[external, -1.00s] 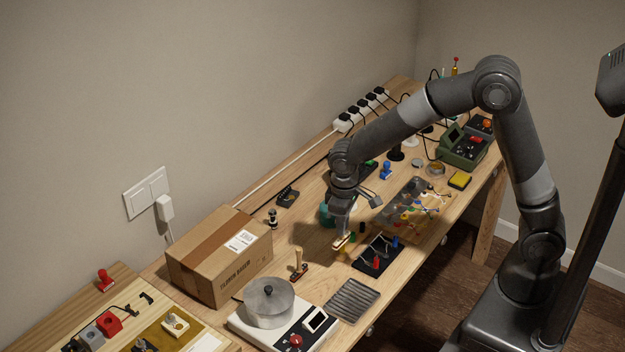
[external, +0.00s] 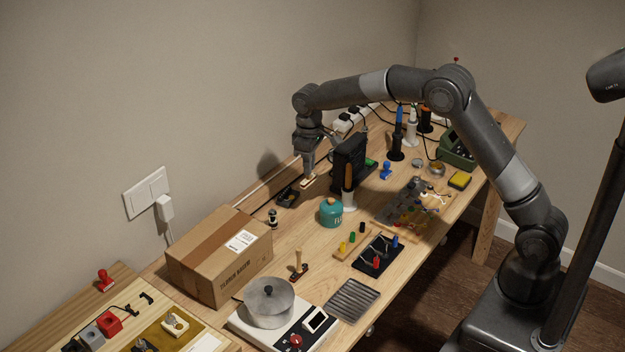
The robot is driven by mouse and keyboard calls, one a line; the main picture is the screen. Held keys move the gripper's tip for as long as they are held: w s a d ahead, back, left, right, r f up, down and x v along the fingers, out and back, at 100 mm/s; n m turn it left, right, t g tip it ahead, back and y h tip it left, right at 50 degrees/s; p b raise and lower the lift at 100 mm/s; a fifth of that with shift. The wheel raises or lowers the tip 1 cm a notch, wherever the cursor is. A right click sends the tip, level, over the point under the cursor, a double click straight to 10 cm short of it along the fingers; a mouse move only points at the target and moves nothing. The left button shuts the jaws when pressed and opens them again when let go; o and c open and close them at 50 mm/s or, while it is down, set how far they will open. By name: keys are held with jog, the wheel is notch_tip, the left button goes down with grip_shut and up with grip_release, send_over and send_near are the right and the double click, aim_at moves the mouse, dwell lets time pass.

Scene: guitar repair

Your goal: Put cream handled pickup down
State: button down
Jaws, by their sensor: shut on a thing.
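My gripper (external: 309,173) is at the back of the workbench, near the wall, pointing down. It is shut on the cream handled pickup (external: 307,182), a small, flat cream piece that shows just below the fingertips. The pickup appears held above the bench top; the exact gap beneath it cannot be told. A small black box (external: 287,197) lies just to the left of and below the pickup in the picture. The fingers partly hide the pickup.
A black upright device (external: 349,160) stands close to the right of my gripper. A teal canister (external: 331,211) stands in front. A cardboard box (external: 220,257) is at the left. Bare wood (external: 290,228) shows between box and canister.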

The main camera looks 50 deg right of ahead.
jog(key=w+d+f, duration=0.2)
jog(key=w+d, duration=0.7)
jog(key=d, duration=0.3)
notch_tip(320, 180, down, 9)
jog(key=shift+s+d+f, duration=0.1)
jog(key=shift+s+f, duration=0.05)
jog(key=shift+f, duration=0.15)
jog(key=c, duration=1.4)
grip_release()
